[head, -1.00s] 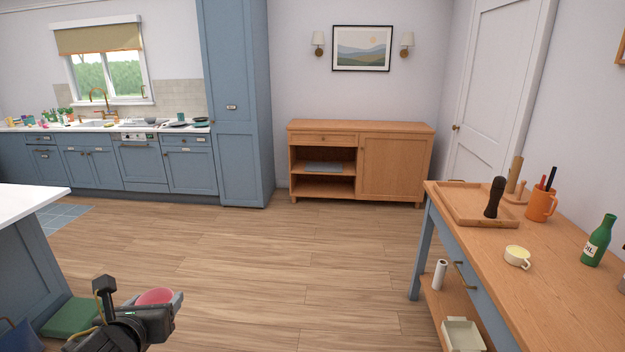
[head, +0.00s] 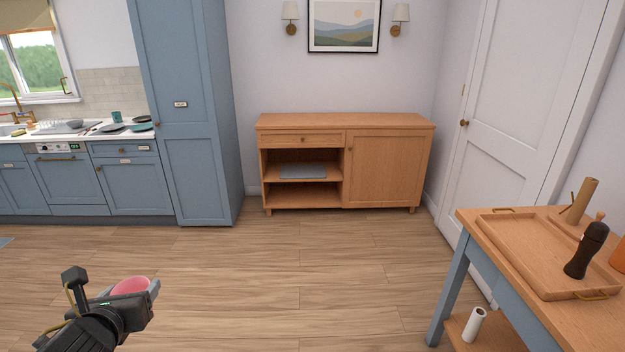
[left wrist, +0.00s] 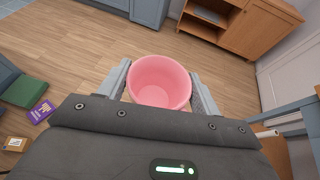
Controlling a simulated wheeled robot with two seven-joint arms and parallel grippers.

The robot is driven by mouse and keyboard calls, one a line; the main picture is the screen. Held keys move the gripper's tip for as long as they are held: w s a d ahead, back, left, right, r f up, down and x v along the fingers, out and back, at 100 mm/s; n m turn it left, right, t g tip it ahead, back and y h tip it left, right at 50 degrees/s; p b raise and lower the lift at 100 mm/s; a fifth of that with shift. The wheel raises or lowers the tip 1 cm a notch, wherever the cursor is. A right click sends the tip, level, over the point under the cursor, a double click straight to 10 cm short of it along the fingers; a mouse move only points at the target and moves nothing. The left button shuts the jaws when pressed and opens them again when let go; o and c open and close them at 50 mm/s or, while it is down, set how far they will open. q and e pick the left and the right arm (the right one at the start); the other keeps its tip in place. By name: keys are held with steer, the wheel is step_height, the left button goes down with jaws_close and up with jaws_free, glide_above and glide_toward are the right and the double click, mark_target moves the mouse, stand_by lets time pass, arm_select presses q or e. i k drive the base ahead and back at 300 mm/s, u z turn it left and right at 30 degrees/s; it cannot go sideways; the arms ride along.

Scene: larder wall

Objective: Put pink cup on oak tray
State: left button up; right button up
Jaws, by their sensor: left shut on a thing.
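The pink cup (head: 130,286) is held upright in my left gripper (head: 143,292), above the floor at the lower left of the head view. In the left wrist view the cup (left wrist: 160,82) sits between the two grey fingers of the left gripper (left wrist: 160,90), its open mouth showing and empty inside. The oak tray (head: 527,268) lies on the wooden table at the right of the head view, well apart from the cup. A dark pepper mill (head: 587,250) stands on the tray. My right gripper is not in view.
The wooden side table (head: 480,222) has a lower shelf with a white roll (head: 474,324). An oak sideboard (head: 385,170) stands against the back wall. Blue kitchen cabinets (head: 128,187) are at the left. The floor (head: 290,270) between is clear.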

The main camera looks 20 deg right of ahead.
mark_target(525, 232)
steer(key=z, duration=0.45)
steer(key=i, duration=1.45)
steer(key=z, duration=1.9)
steer(key=i, duration=1)
steer(key=z, duration=0.8)
